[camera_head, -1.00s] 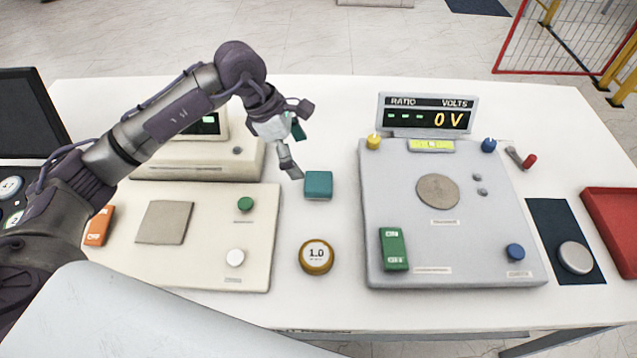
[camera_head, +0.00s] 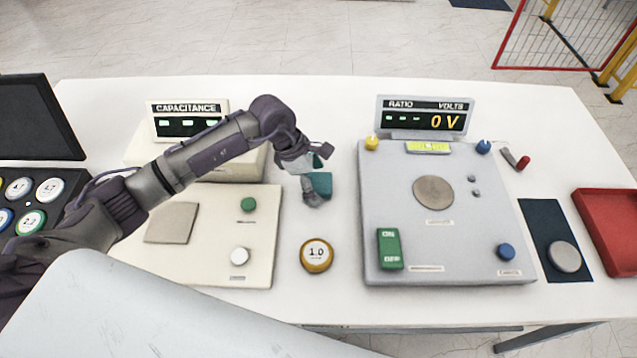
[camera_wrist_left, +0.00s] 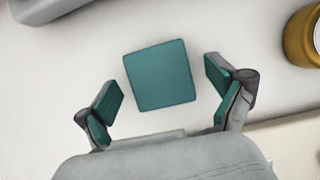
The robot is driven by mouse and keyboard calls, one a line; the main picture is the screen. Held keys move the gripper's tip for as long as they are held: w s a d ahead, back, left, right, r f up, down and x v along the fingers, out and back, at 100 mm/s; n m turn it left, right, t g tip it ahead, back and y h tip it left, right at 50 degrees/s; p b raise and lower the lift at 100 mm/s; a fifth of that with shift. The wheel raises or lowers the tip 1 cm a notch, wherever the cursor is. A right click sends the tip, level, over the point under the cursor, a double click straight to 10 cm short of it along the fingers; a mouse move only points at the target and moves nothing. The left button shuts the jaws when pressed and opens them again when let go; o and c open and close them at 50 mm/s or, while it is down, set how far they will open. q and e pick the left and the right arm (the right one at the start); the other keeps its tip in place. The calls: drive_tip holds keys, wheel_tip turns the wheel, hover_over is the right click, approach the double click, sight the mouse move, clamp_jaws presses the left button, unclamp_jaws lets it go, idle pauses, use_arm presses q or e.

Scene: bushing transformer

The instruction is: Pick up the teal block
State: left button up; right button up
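The teal block (camera_head: 323,184) sits on the white table between the two instruments, partly hidden by my left gripper (camera_head: 316,180) in the head view. In the left wrist view the teal block (camera_wrist_left: 159,76) shows its square top, a little beyond and between the fingertips of my left gripper (camera_wrist_left: 160,83). The gripper's teal-padded fingers are spread wide, with a gap on both sides of the block. I see no contact. My right gripper is not in view.
A brass 1.0 disc (camera_head: 317,256) lies in front of the block. The grey ratio instrument (camera_head: 450,255) stands to the right and the cream capacitance instrument (camera_head: 205,262) to the left. A red tray (camera_head: 600,215) is at the far right.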

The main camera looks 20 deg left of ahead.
sight(325, 182)
use_arm(q)
drive_tip(key=c, duration=1.2)
drive_tip(key=shift+r, duration=0.1)
drive_tip(key=shift+c, duration=0.2)
drive_tip(key=shift+w+r+b, duration=0.1)
drive_tip(key=shift+r+b, duration=0.25)
drive_tip(key=shift+r, duration=0.15)
wheel_tip(325, 182, up, 3)
drive_tip(key=shift+f+b, duration=0.1)
drive_tip(key=shift+b, duration=0.6)
drive_tip(key=d+r+b, duration=0.1)
drive_tip(key=d+r, duration=0.1)
drive_tip(key=d, duration=0.1)
drive_tip(key=d+r+b, duration=0.1)
drive_tip(key=d+r, duration=0.1)
drive_tip(key=d, duration=0.2)
drive_tip(key=d+r+b, duration=0.1)
drive_tip(key=d+r, duration=0.1)
drive_tip(key=d, duration=0.2)
drive_tip(key=shift+s+r, duration=0.25)
drive_tip(key=shift+s, duration=0.1)
drive_tip(key=shift+d+r, duration=0.3)
drive_tip(key=shift+d, duration=0.05)
